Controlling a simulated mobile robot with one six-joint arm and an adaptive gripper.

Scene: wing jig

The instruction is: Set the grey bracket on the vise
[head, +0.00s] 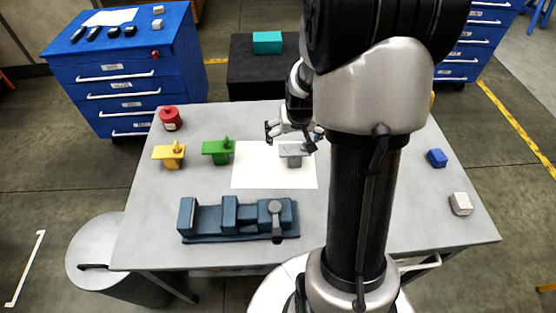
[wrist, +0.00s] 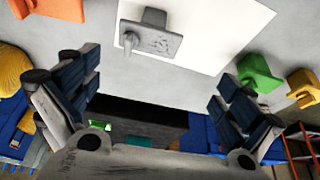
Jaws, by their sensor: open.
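The grey bracket (head: 291,151) stands on a white sheet (head: 250,168) on the table, its flat plate upward with a small knob. It also shows near the top of the wrist view (wrist: 152,42). The dark blue vise (head: 232,217) sits at the table's near edge, left of my arm, with nothing resting on it. My gripper (head: 291,137) is open and empty, at the far side of the grey bracket. In the wrist view its fingers (wrist: 157,95) are spread wide, with the bracket beyond them, not between them.
A blue block (head: 437,158) and a white block (head: 460,204) lie at the right. An orange thing (wrist: 76,64) shows in the wrist view.

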